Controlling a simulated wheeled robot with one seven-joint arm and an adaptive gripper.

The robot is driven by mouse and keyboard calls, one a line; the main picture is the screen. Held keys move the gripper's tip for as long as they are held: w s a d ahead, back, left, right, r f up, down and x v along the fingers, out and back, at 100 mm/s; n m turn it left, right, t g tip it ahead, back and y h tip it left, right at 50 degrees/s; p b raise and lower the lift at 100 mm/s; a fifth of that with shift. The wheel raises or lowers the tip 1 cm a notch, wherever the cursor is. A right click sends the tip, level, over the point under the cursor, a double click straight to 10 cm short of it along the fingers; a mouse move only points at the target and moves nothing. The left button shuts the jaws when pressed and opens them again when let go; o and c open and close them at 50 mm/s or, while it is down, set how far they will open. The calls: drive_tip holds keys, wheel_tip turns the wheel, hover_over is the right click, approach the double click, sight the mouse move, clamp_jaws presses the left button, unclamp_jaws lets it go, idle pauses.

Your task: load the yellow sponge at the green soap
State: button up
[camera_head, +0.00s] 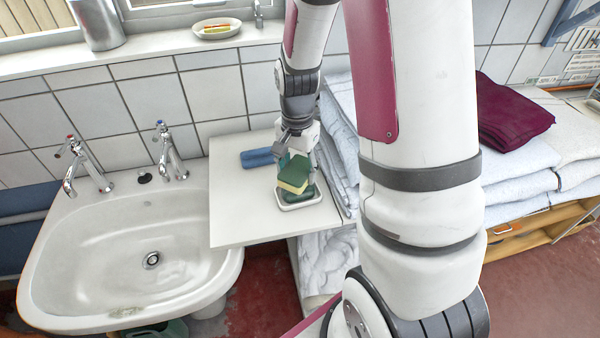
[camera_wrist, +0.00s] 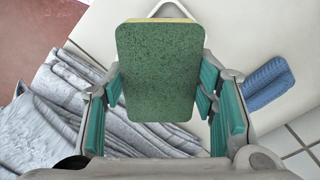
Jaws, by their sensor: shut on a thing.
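The yellow sponge (camera_head: 291,186) has a green scouring face, which fills the middle of the wrist view (camera_wrist: 160,72) with a thin yellow edge at its far end. My gripper (camera_head: 296,160) is shut on it, with teal finger pads at both sides in the wrist view (camera_wrist: 161,88). The sponge is tilted in the head view, over or just at a white dish (camera_head: 300,207) on the white counter. The green soap (camera_head: 297,199) lies in that dish, partly hidden by the sponge. I cannot tell whether sponge and soap touch. In the wrist view the sponge hides the soap.
A blue ribbed item (camera_head: 257,157) lies on the counter (camera_head: 238,205) behind the dish. Folded towels (camera_head: 340,130) stand close on the right. A sink (camera_head: 150,240) is on the left. The counter's front left is clear. Another dish (camera_head: 216,30) sits on the windowsill.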

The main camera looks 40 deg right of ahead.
sight(298, 169)
drive_tip(key=shift+r+p, duration=0.8)
drive_tip(key=shift+r, duration=0.95)
